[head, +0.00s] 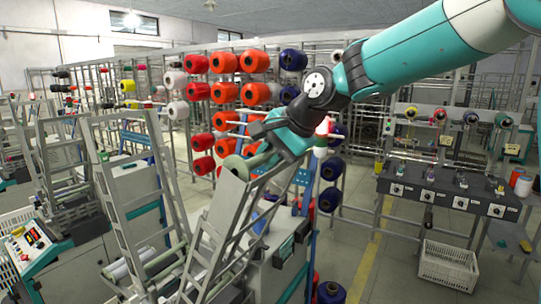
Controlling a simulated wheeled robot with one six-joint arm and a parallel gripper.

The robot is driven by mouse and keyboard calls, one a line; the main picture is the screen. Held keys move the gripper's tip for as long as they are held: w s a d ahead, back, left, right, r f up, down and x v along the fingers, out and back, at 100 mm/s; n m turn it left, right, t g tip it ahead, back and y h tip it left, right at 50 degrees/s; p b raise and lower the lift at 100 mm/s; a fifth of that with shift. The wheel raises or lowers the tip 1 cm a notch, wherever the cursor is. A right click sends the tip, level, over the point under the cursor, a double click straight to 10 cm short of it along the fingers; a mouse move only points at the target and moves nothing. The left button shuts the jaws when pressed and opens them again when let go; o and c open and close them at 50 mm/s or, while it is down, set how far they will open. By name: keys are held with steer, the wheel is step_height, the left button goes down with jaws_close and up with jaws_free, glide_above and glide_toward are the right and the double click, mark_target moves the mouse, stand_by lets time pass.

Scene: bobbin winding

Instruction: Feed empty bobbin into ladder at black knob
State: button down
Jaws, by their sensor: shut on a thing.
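My gripper (262,146) is at the centre of the head view, above the top end of a grey metal ladder (228,192). It is shut on a pale green bobbin (239,164), which shows no thread. The bobbin is at the ladder's upper mouth; I cannot tell whether it touches the rails. The gripper hides part of the bobbin. The ladder slopes down to the lower left, to a machine. I cannot make out a black knob on this ladder.
Another ladder frame (118,215) stands at the left. A rack of red and dark blue thread cones (224,92) is behind the gripper. A dark bench (445,194) with several dials and a white crate (448,265) are at the right. Floor between them is clear.

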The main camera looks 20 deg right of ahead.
steer(key=shift+w+a+f+b, duration=0.25)
steer(key=shift+w+f+b, duration=0.15)
steer(key=shift+f, duration=0.5)
steer(key=shift+w+a+f+b, duration=0.25)
steer(key=shift+f+b, duration=0.25)
steer(key=shift+f, duration=0.35)
steer(key=shift+w+a+f+b, duration=0.2)
steer(key=shift+w+f+b, duration=0.2)
steer(key=shift+f, duration=0.5)
steer(key=shift+f, duration=0.1)
steer(key=shift+w+a+f+b, duration=0.3)
steer(key=shift+f+b, duration=0.2)
steer(key=shift+f, duration=0.4)
steer(key=shift+w+a+f+b, duration=0.15)
steer(key=shift+w+f+b, duration=0.25)
steer(key=shift+f, duration=0.45)
steer(key=shift+w+a+f+b, duration=0.25)
steer(key=shift+f+b, duration=0.3)
steer(key=shift+f, duration=0.35)
steer(key=f, duration=0.1)
steer(key=w+f+b, duration=0.1)
steer(key=a+f+b, duration=0.1)
steer(key=shift+w+f, duration=0.15)
steer(key=shift+f, duration=0.25)
steer(key=c, duration=0.6)
jaws_free()
